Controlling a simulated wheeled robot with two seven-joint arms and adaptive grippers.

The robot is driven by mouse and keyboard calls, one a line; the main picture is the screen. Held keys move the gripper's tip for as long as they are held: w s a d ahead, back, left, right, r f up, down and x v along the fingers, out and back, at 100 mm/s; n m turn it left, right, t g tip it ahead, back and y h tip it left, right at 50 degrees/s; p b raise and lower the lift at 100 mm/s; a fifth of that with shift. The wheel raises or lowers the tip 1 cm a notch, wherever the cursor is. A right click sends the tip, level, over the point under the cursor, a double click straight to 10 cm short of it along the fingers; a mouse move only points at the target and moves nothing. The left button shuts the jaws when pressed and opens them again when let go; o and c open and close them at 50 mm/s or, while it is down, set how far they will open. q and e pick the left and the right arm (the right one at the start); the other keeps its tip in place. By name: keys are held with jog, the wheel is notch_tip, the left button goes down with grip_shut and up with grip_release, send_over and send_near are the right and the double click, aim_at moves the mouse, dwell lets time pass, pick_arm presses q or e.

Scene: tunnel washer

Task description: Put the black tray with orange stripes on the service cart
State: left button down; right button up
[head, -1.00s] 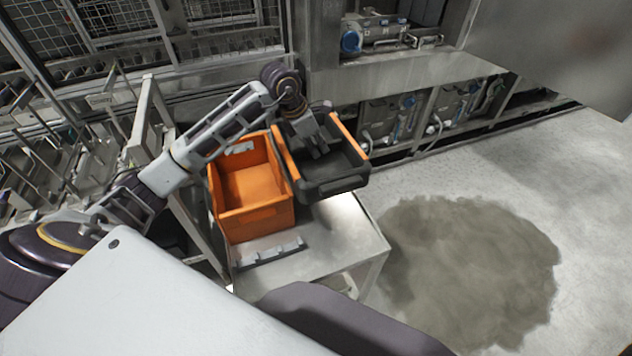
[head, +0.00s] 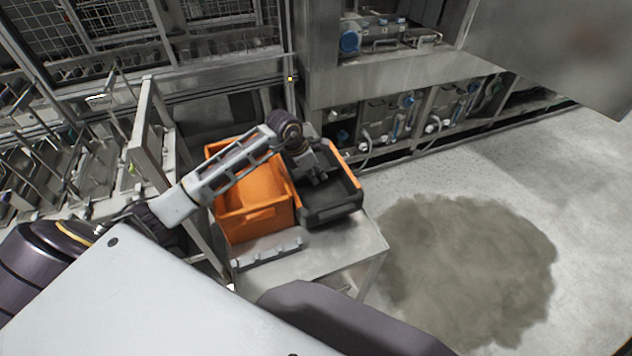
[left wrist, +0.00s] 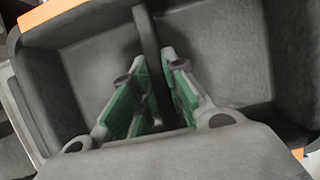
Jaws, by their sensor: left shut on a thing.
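The black tray with orange stripes (head: 335,214) is at the right end of the service cart (head: 330,252), beside an orange crate. It looks level and low over the cart top; I cannot tell whether it rests on it. My left gripper (head: 318,178) reaches down into the tray. In the left wrist view the green-padded fingers (left wrist: 160,72) are shut on a dark upright divider inside the tray (left wrist: 220,60). The tray's underside is hidden. My right gripper is not in view.
The orange crate (head: 258,222) stands on the cart, close against the tray's left side. A grey rail-like part (head: 266,253) lies at the cart's front left. Metal racks (head: 150,130) stand at the left. The floor to the right is open, with a dark wet-looking patch (head: 470,270).

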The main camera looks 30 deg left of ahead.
pick_arm(q)
jog(key=shift+f, duration=0.3)
notch_tip(320, 180, down, 3)
jog(key=shift+r, duration=0.2)
jog(key=shift+f, duration=0.3)
jog(key=c, duration=1.5)
grip_release()
jog(key=shift+f, duration=0.1)
jog(key=shift+c, duration=0.2)
jog(key=shift+o, duration=0.5)
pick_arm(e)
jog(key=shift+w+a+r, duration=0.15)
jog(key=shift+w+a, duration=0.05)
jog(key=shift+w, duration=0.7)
